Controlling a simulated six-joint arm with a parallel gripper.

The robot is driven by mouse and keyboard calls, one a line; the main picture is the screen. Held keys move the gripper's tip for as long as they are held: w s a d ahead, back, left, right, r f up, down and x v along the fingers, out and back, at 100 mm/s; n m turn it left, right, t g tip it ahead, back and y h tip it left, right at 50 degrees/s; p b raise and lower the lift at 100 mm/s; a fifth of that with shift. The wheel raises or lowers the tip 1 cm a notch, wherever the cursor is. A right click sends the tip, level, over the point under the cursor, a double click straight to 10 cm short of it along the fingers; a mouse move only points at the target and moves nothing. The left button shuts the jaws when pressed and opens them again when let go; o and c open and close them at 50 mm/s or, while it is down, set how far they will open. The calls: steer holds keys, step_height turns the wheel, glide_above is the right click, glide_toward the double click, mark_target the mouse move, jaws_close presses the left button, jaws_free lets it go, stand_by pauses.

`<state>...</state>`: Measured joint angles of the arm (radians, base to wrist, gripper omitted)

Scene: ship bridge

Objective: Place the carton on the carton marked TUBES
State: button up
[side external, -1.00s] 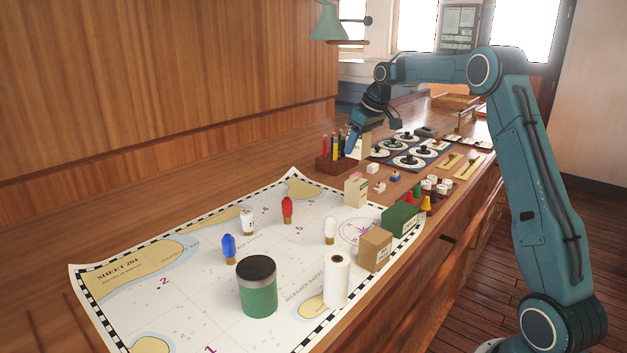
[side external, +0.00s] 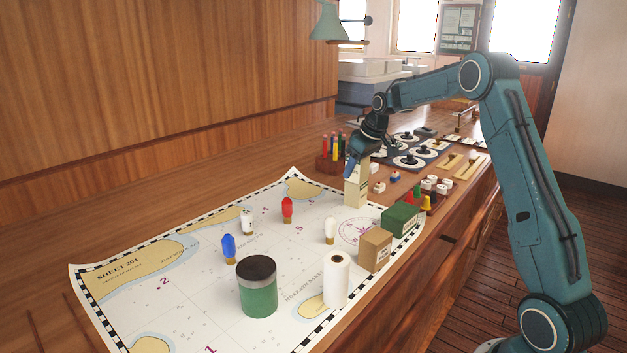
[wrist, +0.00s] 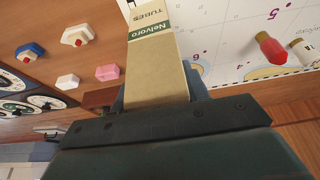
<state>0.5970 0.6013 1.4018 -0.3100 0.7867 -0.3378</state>
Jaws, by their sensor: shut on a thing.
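My gripper (side external: 355,166) is shut on a cream carton, which it holds upright at the far right part of the chart. In the wrist view the held carton's plain tan face (wrist: 157,82) lies between the fingers. The carton marked TUBES (side external: 354,195) stands on the chart directly below it. Its lettering and green band (wrist: 150,22) show beyond the held carton in the wrist view. The two cartons look lined up as one column. I cannot tell whether they touch or a thin gap remains. The fingers hide the held carton's upper part in the side view.
A green box (side external: 401,217) and a brown box (side external: 375,249) stand nearby at the chart's right edge. A pencil block (side external: 329,163) is behind. Bulb-shaped pieces, a green jar (side external: 257,288) and a white roll (side external: 337,280) stand on the chart (side external: 190,290).

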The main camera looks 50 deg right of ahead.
steer(key=shift+f, duration=0.1)
steer(key=o, duration=1)
steer(key=v, duration=1.2)
